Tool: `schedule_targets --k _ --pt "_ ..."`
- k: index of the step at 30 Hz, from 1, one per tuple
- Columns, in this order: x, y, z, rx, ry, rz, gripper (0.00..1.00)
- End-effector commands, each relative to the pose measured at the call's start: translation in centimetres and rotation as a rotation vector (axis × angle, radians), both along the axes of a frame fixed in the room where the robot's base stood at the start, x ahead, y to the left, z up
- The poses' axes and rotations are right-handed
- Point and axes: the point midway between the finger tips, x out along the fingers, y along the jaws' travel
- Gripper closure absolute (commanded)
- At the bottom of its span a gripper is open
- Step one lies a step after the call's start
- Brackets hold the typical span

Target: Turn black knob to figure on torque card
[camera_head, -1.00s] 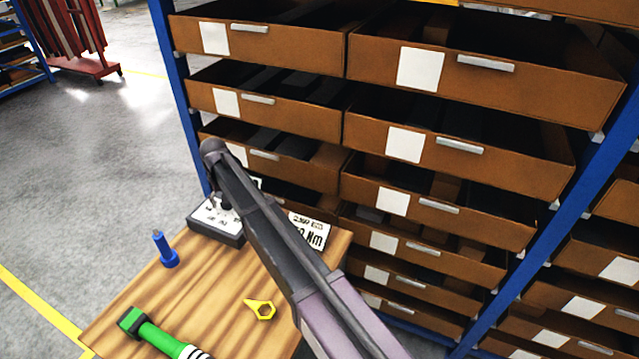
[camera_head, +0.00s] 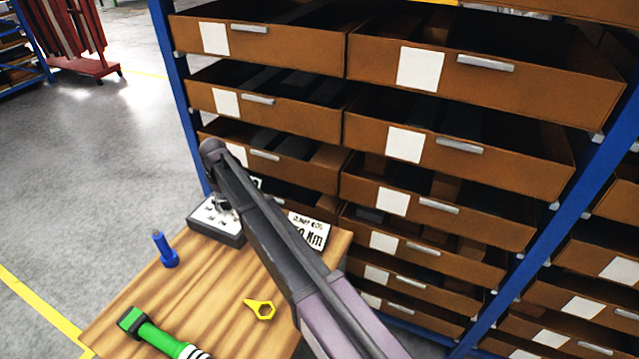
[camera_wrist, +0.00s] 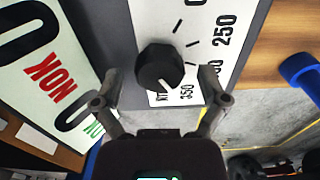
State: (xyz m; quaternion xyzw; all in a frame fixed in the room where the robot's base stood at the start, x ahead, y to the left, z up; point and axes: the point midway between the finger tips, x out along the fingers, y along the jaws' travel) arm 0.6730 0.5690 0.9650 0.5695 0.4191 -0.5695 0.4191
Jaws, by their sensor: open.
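The black knob (camera_wrist: 158,68) sits on a white dial face with printed figures, among them 250 and 350. Its white pointer mark is turned toward the lower right in the wrist view, near the 350. My gripper (camera_wrist: 157,94) is open, one finger to each side of the knob's near edge; I cannot tell whether either touches it. In the head view, the dial box (camera_head: 217,222) stands at the bench's back corner, partly behind my arm. The torque card (camera_head: 315,232) stands right of my arm, which covers its left part; "0 Nm" shows, the full figure does not.
The wooden bench (camera_head: 215,285) holds a blue tool (camera_head: 164,249), a yellow spanner piece (camera_head: 262,309) and a green-handled tool (camera_head: 160,336). A white panel with red "NOK" (camera_wrist: 49,81) lies left of the dial. Brown drawers (camera_head: 405,140) rise close behind.

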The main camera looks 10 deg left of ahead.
Motion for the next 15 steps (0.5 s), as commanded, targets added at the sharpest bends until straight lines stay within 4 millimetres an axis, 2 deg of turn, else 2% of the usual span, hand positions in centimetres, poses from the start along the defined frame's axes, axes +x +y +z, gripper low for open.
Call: schedule_targets --k 15 --pt "-0.04 0.01 0.00 0.000 0.000 0.340 0.07"
